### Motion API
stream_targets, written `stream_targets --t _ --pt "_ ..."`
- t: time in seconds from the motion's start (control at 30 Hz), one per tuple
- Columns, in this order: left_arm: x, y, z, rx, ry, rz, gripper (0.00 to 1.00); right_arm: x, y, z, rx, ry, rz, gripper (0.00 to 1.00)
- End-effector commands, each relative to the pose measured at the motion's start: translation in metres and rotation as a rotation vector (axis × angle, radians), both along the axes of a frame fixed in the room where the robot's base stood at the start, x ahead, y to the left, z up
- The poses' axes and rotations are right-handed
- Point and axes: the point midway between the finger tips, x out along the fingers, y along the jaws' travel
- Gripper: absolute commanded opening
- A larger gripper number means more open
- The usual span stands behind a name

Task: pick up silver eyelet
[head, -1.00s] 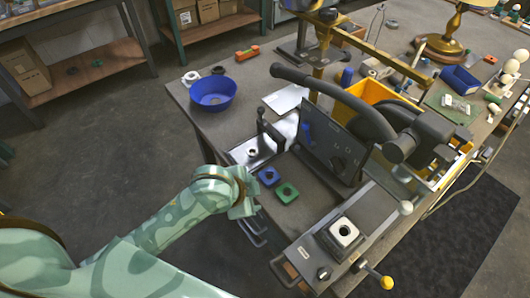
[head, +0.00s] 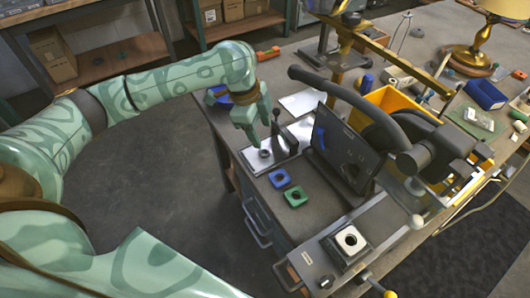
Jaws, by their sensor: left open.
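A small ring with a dark centre, which looks like the silver eyelet (head: 265,154), sits on a bright metal plate (head: 254,164) near the table's left edge. My left gripper (head: 261,139) is open and points down just above and slightly left of the ring, with its fingertips close to it. I cannot tell whether a finger touches it. My right gripper is not in view.
A dark upright lever (head: 276,131) stands right beside the plate. A blue square piece (head: 280,178) and a green one (head: 295,197) lie in front. A dark panel (head: 341,151) and machine stand to the right.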

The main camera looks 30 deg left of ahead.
Motion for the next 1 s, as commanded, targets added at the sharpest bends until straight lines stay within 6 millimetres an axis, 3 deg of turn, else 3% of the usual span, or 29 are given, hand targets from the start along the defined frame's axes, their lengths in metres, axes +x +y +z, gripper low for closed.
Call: stream_targets --t 0.03,0.1,0.2,0.27,0.63,1.0 --pt "0.008 0.018 0.018 -0.001 0.017 0.027 0.56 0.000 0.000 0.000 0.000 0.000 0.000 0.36" --pt "0.013 0.033 0.036 -0.018 0.043 0.055 0.56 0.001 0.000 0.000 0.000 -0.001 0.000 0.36" --pt "0.015 0.045 0.049 -0.037 0.065 0.079 0.56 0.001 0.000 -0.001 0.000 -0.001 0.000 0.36" --pt "0.016 0.047 0.048 -0.043 0.072 0.085 0.56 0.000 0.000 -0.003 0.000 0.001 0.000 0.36" --pt "0.020 0.024 -0.035 -0.048 0.078 0.083 0.56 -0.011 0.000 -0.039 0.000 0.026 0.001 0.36" --pt "0.021 0.015 -0.066 -0.047 0.074 0.084 0.56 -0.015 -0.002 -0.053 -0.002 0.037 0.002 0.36"
